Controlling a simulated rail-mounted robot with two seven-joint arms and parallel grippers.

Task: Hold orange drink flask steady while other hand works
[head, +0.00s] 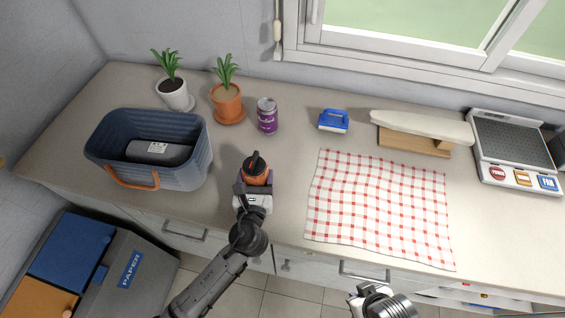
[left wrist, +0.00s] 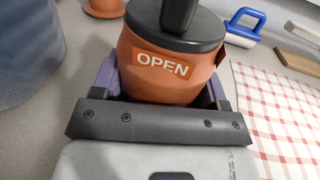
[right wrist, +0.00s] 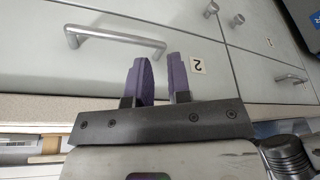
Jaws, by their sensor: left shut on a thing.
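The orange drink flask (head: 256,172) has a dark grey lid and stands on the counter near its front edge. In the left wrist view the flask (left wrist: 160,75) shows an "OPEN" label below its lid. My left gripper (head: 255,182) is shut around the flask's body, with purple finger pads on both sides of it; they also show in the left wrist view (left wrist: 160,85). My right gripper (right wrist: 161,80) has its fingers apart with nothing between them, in front of the cabinet drawers. In the head view only part of my right arm shows at the bottom edge.
A dark blue basket (head: 190,165) holding a grey item stands left of the flask. A red-checked cloth (head: 380,210) lies to the right. A drawer handle (right wrist: 115,37) is near my right gripper.

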